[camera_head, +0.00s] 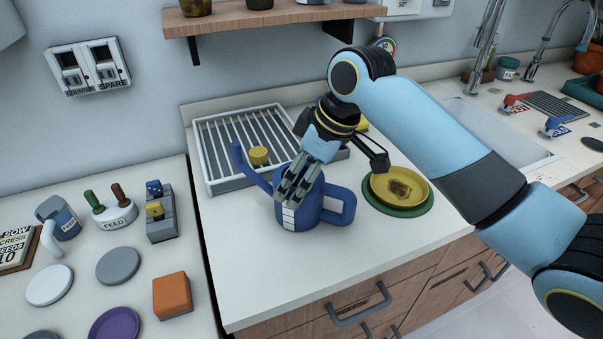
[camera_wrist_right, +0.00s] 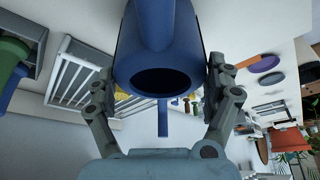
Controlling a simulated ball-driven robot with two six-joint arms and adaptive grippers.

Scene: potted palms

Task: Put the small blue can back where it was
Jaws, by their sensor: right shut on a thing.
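The blue can (camera_head: 312,208), with a long spout to the left, a loop handle to the right and a pale mark on its front, is upright at the middle counter. My right gripper (camera_head: 294,188) is shut on its body from above. In the right wrist view the can (camera_wrist_right: 160,45) sits between the two fingers, with its dark opening showing. I cannot tell whether its base touches the counter. My left gripper is not in view.
A green round mat (camera_head: 398,212) with a yellow dish (camera_head: 418,192) is close on the right. A slatted white rack (camera_head: 215,150) with a yellow piece (camera_head: 259,155) stands behind. The left counter holds discs (camera_head: 118,266) and an orange block (camera_head: 172,296). The front middle counter is clear.

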